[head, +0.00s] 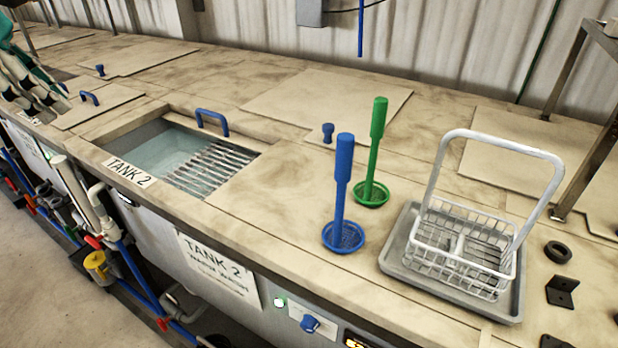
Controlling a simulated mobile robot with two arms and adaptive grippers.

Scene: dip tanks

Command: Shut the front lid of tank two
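Tank two's opening (158,152) is uncovered, with water and a slatted metal grate (210,168) showing in it. A "TANK 2" label (130,172) lies at its front edge. A blue arched handle (212,122) stands at the opening's back edge. I cannot clearly make out the front lid panel it belongs to. What looks like my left gripper (30,88) shows in part at the far left, grey and dark with teal, well left of tank two. My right gripper is not in view.
A blue strainer (342,205) and a green strainer (373,160) stand right of the tank. A wire basket (465,245) sits in a grey tray (396,262). Another covered lid (100,105) with a blue handle is left of the opening.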

